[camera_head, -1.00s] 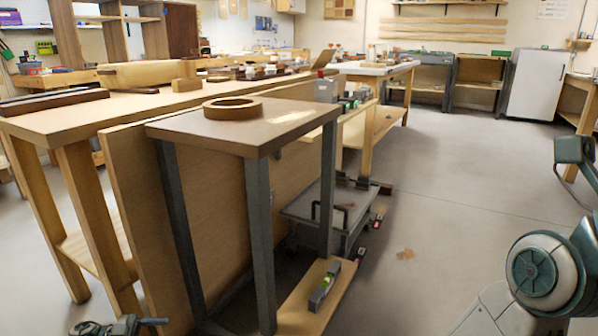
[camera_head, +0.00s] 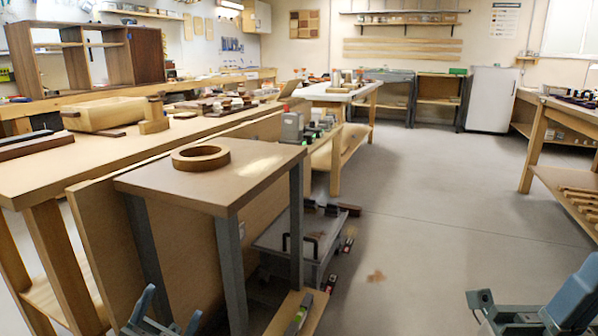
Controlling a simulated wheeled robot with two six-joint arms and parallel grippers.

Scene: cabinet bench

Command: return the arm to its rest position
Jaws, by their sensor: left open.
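My left gripper (camera_head: 165,318) shows at the bottom left edge, beside the front leg of the small table. Its jaws are apart and nothing shows between them. The lower part of it is cut off by the frame. Part of my right arm (camera_head: 560,305), blue-grey, shows low in the bottom right corner, over the open floor. Its end is partly cut off, and I cannot tell how its jaws stand.
A small table (camera_head: 245,185) with a wooden ring (camera_head: 200,156) on it stands close in front. A long workbench (camera_head: 40,170) runs behind it at the left. A grey toolbox (camera_head: 275,240) sits on the floor. The floor (camera_head: 430,200) right of centre is clear.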

